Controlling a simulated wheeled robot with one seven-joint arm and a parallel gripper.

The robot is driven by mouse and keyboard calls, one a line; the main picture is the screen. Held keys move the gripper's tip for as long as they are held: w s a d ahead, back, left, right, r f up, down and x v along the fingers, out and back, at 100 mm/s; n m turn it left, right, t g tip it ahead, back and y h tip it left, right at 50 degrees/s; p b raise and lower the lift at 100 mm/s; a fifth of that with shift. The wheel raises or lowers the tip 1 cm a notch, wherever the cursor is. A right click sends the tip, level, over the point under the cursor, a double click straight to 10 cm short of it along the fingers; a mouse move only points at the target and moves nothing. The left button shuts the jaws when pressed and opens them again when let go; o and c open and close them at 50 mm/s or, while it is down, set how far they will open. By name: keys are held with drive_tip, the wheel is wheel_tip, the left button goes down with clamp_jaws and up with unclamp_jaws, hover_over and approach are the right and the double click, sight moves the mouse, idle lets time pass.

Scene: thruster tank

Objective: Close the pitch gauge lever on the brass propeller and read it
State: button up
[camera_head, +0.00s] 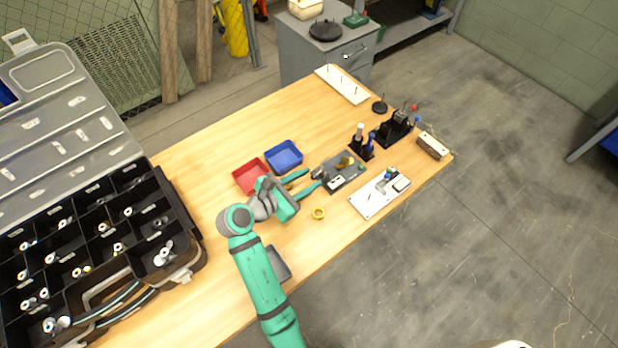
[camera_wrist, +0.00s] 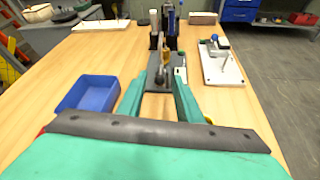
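The brass propeller (camera_head: 345,162) sits on a dark grey plate (camera_head: 352,178) right of the table's middle. In the wrist view the brass part (camera_wrist: 166,58) stands ahead, with a grey rounded part (camera_wrist: 160,76) in front of it. I cannot tell surely which part is the gauge lever. A small white panel (camera_head: 336,180) is on the plate's near side; any reading is too small to make out. My gripper (camera_head: 314,177) is open, its teal fingers pointing at the plate's left end. In the wrist view the grey part appears between the fingertips (camera_wrist: 160,84); contact cannot be told.
Blue bin (camera_head: 284,156) and red bin (camera_head: 250,177) lie left of the fingers. A yellow ring (camera_head: 318,213) lies nearer the front edge. A white board with a fixture (camera_head: 366,206) and a black tool holder (camera_head: 362,151) flank the plate. A compartment case (camera_head: 180,222) is left.

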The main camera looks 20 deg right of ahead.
drive_tip(key=shift+w+d+f, duration=0.15)
drive_tip(key=shift+w+d, duration=0.05)
drive_tip(key=shift+d, duration=0.2)
clamp_jaws()
